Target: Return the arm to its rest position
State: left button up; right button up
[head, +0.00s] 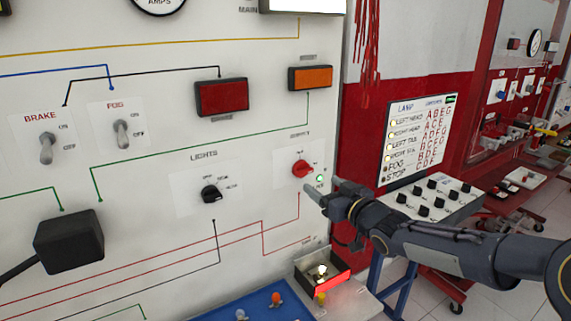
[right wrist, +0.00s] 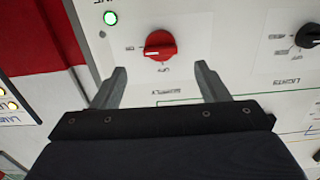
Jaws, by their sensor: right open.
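My right gripper (head: 322,194) is in front of the white panel, just below and to the right of the red supply knob (head: 302,169). In the right wrist view its two fingers (right wrist: 156,88) are spread apart with nothing between them. The red knob (right wrist: 160,46) sits beyond the fingertips, apart from them. A small green light (right wrist: 110,18) glows beside the knob, and it also shows in the head view (head: 320,179). My right arm (head: 440,245) reaches in from the right. My left gripper is not in view.
The panel holds a black lights knob (head: 211,194), two toggle switches (head: 46,148) and a black box (head: 68,241). Below stand a blue tray (head: 255,308) and a small box with a lit bulb (head: 322,272). A sloped lamp console (head: 430,199) stands behind my right arm.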

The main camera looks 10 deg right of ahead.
jog(key=s+d+f+m+g+h, duration=0.2)
jog(key=s+g+h, duration=0.1)
jog(key=s, duration=0.6)
jog(key=s+d+f+m+g+h, duration=0.2)
jog(key=s+f+g+h, duration=0.1)
jog(key=s, duration=0.7)
jog(key=s+a+f+g+y, duration=0.1)
jog(key=s+a+f+g, duration=0.1)
jog(key=s, duration=0.7)
jog(key=s+a+f+m+g+y+p, duration=0.1)
jog(key=s+f, duration=0.4)
jog(key=s, duration=0.5)
jog(key=a+g+y, duration=0.1)
jog(key=a+g, duration=0.1)
jog(key=shift+a+f+y, duration=0.3)
jog(key=shift+a, duration=0.1)
